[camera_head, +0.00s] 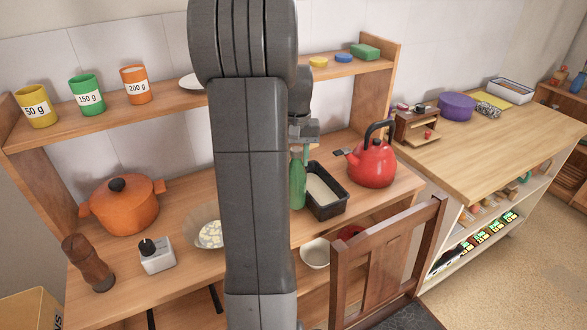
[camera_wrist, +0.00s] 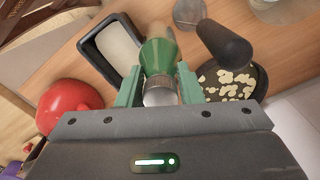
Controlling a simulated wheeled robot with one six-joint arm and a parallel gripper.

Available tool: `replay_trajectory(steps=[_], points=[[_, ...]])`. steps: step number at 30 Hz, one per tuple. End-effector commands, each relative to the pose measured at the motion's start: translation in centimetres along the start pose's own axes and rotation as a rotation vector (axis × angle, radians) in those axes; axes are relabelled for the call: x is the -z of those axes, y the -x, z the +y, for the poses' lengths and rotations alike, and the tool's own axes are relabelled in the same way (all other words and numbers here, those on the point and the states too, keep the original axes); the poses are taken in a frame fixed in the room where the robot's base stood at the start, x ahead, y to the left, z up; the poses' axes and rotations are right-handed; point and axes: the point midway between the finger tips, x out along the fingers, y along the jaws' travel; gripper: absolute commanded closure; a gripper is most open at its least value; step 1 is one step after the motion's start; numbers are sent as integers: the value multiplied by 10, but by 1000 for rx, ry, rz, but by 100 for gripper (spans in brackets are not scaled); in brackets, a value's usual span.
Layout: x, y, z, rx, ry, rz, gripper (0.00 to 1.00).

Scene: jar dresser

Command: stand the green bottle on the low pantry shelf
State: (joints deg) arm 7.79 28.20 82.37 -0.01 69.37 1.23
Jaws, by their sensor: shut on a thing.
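The green bottle (camera_head: 298,185) is upright beside a black loaf tin on the wooden dresser top, partly hidden by my arm. My gripper (camera_head: 304,146) is at its upper end. In the wrist view my gripper (camera_wrist: 160,88) has its two green fingers shut on the neck of the bottle (camera_wrist: 160,55). I cannot tell whether the bottle's base touches the dresser top. A wooden shelf unit (camera_head: 552,95) with small bottles and jars stands at the far right; I cannot tell whether it is the pantry shelf.
The loaf tin (camera_head: 327,205) and red kettle (camera_head: 371,163) are close on the bottle's right. A bowl of pale pieces (camera_head: 208,236) is left of my arm. A wooden chair (camera_head: 385,258) stands in front. A counter (camera_head: 470,150) with stocked lower shelves is at right; floor is free beyond it.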

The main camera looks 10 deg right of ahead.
Motion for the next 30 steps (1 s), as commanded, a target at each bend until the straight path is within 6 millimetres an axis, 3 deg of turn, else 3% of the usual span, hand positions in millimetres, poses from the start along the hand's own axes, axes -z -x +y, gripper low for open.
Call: replay_trajectory(steps=[7,18,19,22,30], points=[[0,-32,0,0,0,-2,100],[0,-38,0,0,0,-1,100],[0,-38,0,0,0,-1,63],[0,-37,0,0,0,-1,44],[0,-36,0,0,0,-1,44]])
